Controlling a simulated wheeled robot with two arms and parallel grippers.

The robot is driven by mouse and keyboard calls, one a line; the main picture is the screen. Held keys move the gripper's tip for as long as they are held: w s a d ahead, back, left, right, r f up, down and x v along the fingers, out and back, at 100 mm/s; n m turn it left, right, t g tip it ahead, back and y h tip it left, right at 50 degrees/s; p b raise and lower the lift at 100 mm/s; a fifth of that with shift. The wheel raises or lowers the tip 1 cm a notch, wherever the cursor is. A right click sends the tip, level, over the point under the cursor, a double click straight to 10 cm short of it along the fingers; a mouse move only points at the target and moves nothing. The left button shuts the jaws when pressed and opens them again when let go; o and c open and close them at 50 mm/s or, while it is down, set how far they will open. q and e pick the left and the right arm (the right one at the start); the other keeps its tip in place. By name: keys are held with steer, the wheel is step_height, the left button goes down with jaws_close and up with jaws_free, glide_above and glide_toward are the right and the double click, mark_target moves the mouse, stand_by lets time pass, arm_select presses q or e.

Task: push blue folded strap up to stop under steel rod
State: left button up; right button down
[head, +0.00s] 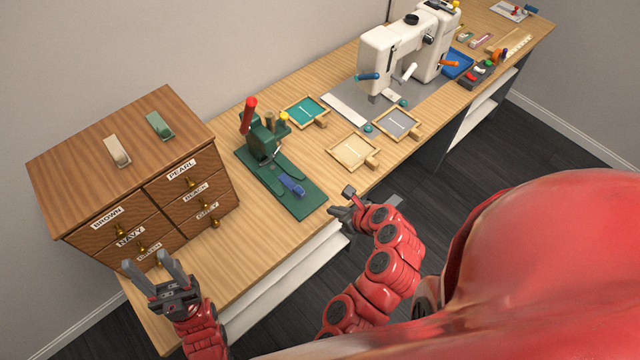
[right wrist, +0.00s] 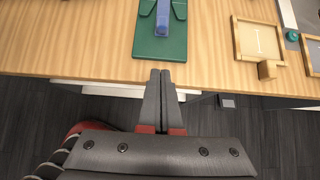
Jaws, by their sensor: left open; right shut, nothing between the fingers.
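The blue folded strap (head: 292,185) lies on the green base plate (head: 308,206) of a green press with a red-handled lever (head: 249,112). It also shows in the right wrist view (right wrist: 162,20), on the plate between green guides. The steel rod is hard to make out; the press head (head: 264,145) stands behind the strap. My right gripper (head: 340,202) is shut and empty by the table's front edge, near the plate's front end and apart from the strap. It shows closed in the right wrist view (right wrist: 160,74). My left gripper (head: 160,270) is open and empty in front of the drawer cabinet.
A wooden drawer cabinet (head: 80,182) stands left of the press. Wooden trays (head: 352,150) and a white sewing machine (head: 392,52) stand to the right. The table strip in front of the plate is bare.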

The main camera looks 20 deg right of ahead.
mark_target(289, 182)
steer(key=x, duration=0.9)
steer(key=shift+w+a, duration=0.1)
steer(key=shift+a, duration=0.05)
steer(key=w+p, duration=0.1)
steer(key=w+a, duration=0.1)
steer(key=w, duration=0.1)
steer(key=shift+f+p, duration=0.1)
steer(key=shift+p, duration=0.3)
steer(key=shift+w+a+f, duration=0.15)
steer(key=shift+w, duration=0.4)
steer(key=shift+w, duration=0.25)
steer(key=w, duration=0.2)
steer(key=w+a, duration=0.1)
steer(key=w, duration=0.1)
steer(key=w+a+p, duration=0.1)
steer(key=shift+w+a, duration=0.1)
steer(key=shift+w, duration=0.3)
steer(key=shift+s, duration=0.15)
